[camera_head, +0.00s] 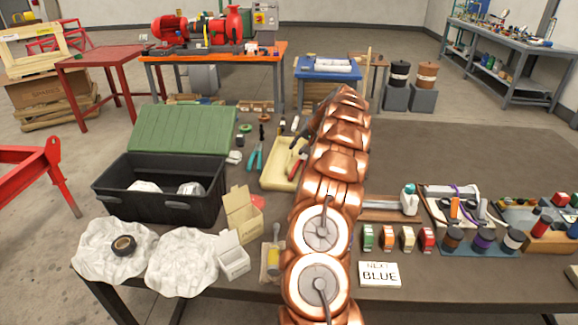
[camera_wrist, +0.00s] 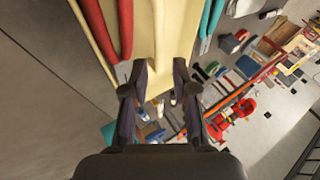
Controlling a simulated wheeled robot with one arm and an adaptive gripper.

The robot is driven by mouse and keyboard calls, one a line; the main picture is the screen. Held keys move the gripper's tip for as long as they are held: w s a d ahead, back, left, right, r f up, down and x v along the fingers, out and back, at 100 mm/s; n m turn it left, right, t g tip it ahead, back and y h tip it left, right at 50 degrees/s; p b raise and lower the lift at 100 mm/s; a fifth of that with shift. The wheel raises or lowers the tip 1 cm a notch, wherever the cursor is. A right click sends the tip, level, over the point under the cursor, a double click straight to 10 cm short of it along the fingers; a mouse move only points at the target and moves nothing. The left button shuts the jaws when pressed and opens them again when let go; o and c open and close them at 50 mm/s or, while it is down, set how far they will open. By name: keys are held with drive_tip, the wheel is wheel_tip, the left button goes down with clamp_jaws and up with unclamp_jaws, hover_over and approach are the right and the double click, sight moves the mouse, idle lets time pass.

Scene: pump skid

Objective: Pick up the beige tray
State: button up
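The beige tray (camera_head: 274,178) lies on the dark workbench, left of my arm, which covers its right part in the head view. Red-handled pliers (camera_head: 296,167) lie in it. In the wrist view the tray (camera_wrist: 165,30) runs from the top edge down toward my gripper (camera_wrist: 160,72), with the red handles (camera_wrist: 126,30) along its left side. My gripper's two dark fingers are apart, at the end of the tray. I cannot tell whether they touch it.
Teal-handled pliers (camera_head: 255,158) lie close left of the tray. A black crate (camera_head: 165,205) with a green lid (camera_head: 180,128) stands further left. An open cardboard box (camera_head: 242,213) is in front.

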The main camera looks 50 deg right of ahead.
sight(290, 156)
drive_tip(key=shift+w+d+f, duration=0.2)
drive_tip(key=shift+w+f, duration=0.05)
drive_tip(key=shift+f, duration=0.15)
drive_tip(key=shift+p+x, duration=1.3)
drive_tip(key=shift+x, duration=2.1)
drive_tip(key=shift+s+a, duration=0.1)
drive_tip(key=shift+a, duration=0.1)
drive_tip(key=shift+c, duration=0.3)
clamp_jaws()
